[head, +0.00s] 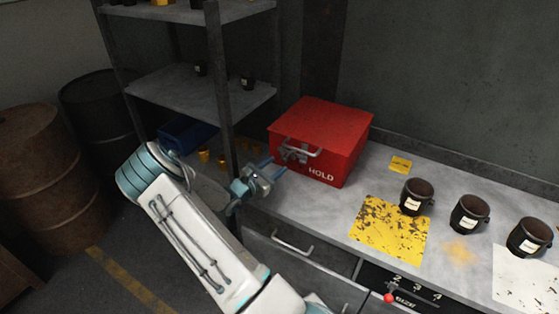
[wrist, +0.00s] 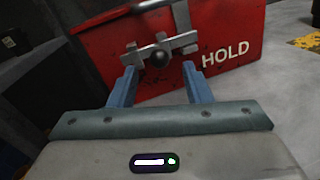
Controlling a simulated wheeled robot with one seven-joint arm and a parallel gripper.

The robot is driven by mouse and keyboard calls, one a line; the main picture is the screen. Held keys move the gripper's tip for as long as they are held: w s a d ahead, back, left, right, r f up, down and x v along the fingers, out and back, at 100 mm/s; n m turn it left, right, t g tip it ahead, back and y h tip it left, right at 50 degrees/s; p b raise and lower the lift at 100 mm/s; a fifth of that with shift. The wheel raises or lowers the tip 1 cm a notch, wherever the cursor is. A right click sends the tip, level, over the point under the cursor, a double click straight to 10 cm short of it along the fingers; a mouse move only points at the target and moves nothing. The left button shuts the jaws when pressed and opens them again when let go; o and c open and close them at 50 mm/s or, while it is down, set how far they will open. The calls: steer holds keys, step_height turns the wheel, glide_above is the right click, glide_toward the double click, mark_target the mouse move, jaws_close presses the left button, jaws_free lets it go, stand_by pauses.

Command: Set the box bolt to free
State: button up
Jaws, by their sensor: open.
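A red box (head: 335,135) with the word HOLD on its front stands on the grey counter beside the shelf rack. A metal bolt (head: 296,154) with a knob is mounted on the box front, left of the lettering. In the wrist view the bolt (wrist: 160,52) lies across the red front (wrist: 222,40), its dark round knob near the middle. My gripper (head: 275,166) is in front of the box, pointing at the bolt. In the wrist view its two blue fingers (wrist: 158,88) are open, one on each side below the knob. I cannot tell whether they touch anything.
Several black cups (head: 416,197) stand on the counter (head: 320,205) to the right, near a worn yellow mat (head: 390,228). The shelf rack's post (head: 219,90) rises close left of my gripper. A drawer handle (head: 292,243) juts out below the counter edge.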

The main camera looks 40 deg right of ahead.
steer(key=shift+w+d, duration=0.15)
steer(key=shift+d, duration=0.6)
steer(key=shift+w+d, duration=0.15)
steer(key=shift+d, duration=0.6)
steer(key=shift+c, duration=0.4)
jaws_close()
steer(key=shift+w+a+f+b, duration=0.1)
steer(key=shift+w+a+b, duration=0.2)
steer(key=shift+w, duration=0.4)
steer(key=shift+w+a+f+b, duration=0.1)
steer(key=shift+w+a+b, duration=0.2)
steer(key=shift+w, duration=0.4)
steer(key=shift+w+a, duration=0.15)
steer(key=shift+w, duration=0.2)
steer(key=shift+r, duration=0.2)
steer(key=shift+o, duration=0.4)
jaws_free()
steer(key=shift+w+a, duration=0.15)
